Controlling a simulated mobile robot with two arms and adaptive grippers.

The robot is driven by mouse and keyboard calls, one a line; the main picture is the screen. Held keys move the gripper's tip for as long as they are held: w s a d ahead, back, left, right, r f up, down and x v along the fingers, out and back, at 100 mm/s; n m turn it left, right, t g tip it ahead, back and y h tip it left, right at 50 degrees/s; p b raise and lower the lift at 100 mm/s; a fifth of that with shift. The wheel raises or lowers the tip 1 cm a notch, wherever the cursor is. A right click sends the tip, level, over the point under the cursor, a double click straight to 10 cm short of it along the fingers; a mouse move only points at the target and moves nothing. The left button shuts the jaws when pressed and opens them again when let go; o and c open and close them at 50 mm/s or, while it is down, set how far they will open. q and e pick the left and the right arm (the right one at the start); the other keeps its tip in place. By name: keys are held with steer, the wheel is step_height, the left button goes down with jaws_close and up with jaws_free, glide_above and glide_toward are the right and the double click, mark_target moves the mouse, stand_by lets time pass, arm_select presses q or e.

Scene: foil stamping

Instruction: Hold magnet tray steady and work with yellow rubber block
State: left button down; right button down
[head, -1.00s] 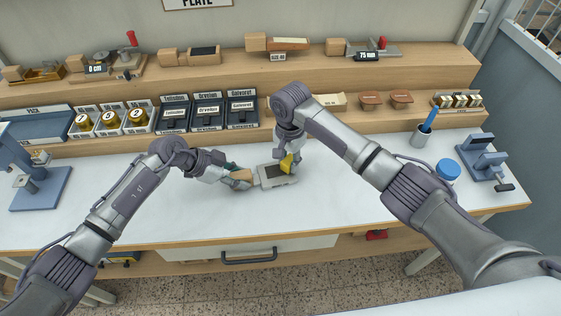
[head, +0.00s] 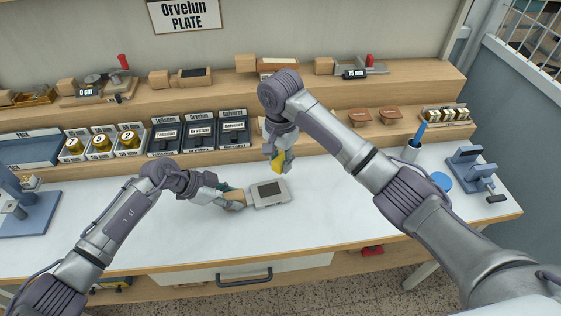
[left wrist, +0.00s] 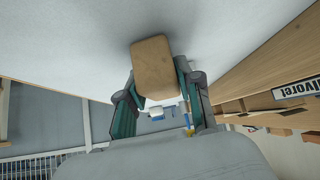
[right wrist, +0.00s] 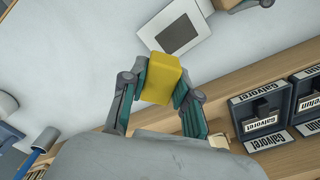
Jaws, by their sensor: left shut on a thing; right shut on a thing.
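The magnet tray (head: 272,203) is a flat light-grey plate with a dark rectangle, lying on the white worktop; it also shows in the right wrist view (right wrist: 205,18). My left gripper (head: 236,201) is shut on the wooden block-like handle (left wrist: 153,65) at the tray's left end. The tray plate is not clearly visible in the left wrist view. My right gripper (head: 278,162) is shut on the yellow rubber block (right wrist: 160,78). It holds the block (head: 279,165) raised, just behind the tray and apart from it. The block's underside is hidden.
Black labelled boxes (head: 199,133) and gold discs in white trays (head: 101,142) stand behind, below a wooden shelf (head: 215,92). A cup with a blue tool (head: 412,150) and a blue-grey device (head: 475,172) stand at right. The worktop's front is clear.

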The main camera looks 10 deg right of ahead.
arm_select(q)
steer(key=c, duration=0.7)
jaws_free()
